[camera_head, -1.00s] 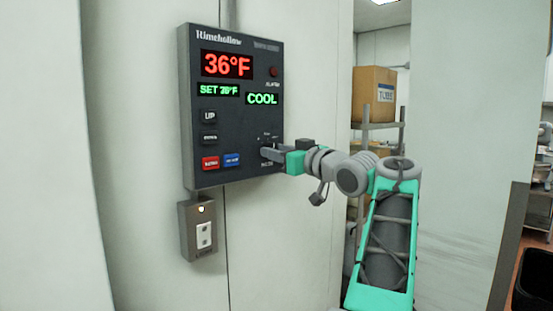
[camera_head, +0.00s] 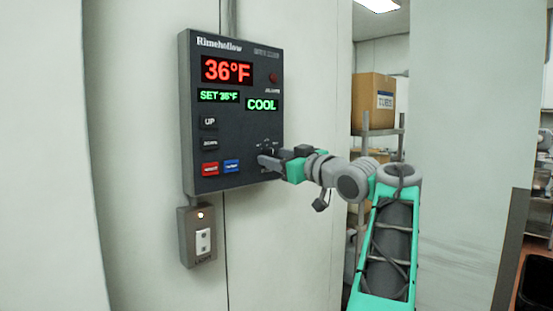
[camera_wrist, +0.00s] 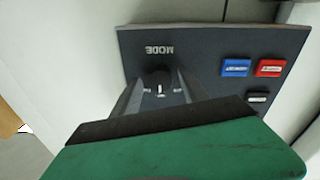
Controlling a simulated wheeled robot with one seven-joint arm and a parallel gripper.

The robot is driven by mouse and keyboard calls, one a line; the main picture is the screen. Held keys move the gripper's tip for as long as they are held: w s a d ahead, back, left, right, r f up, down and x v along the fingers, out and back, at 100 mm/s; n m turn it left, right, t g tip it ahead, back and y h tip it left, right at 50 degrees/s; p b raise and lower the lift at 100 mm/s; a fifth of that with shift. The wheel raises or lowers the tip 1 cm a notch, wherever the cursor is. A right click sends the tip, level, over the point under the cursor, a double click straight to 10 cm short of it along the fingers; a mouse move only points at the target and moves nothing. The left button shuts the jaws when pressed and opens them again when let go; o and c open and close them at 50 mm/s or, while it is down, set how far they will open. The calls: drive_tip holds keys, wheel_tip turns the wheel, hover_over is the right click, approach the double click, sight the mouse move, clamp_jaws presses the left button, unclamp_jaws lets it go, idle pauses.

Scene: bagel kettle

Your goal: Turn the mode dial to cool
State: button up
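The grey control panel (camera_head: 232,120) on the wall reads 36°F in red, with SET 36°F and COOL in green. The dark round mode dial (camera_wrist: 158,79) with a pale pointer line sits by the MODE label in the wrist view. In the head view the dial (camera_head: 267,150) shows small and partly covered at the panel's lower right. My gripper (camera_head: 262,161) is at the panel there. In the wrist view its two grey fingers (camera_wrist: 157,92) stand apart on either side of the dial, with a small gap showing. Contact at the fingertips is hard to tell.
Red (camera_wrist: 270,68) and blue (camera_wrist: 236,67) buttons lie beside the dial, with UP (camera_head: 208,122) and DOWN (camera_head: 210,143) buttons above them on the panel. A switch box (camera_head: 198,236) is below the panel. A shelf with a cardboard box (camera_head: 374,101) stands behind my arm.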

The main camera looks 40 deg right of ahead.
drive_tip(key=shift+o, duration=0.3)
drive_tip(key=s+b, duration=0.1)
drive_tip(key=s, duration=0.6)
drive_tip(key=shift+s+a+f, duration=0.15)
drive_tip(key=shift+s+f, duration=0.1)
drive_tip(key=shift+s, duration=0.15)
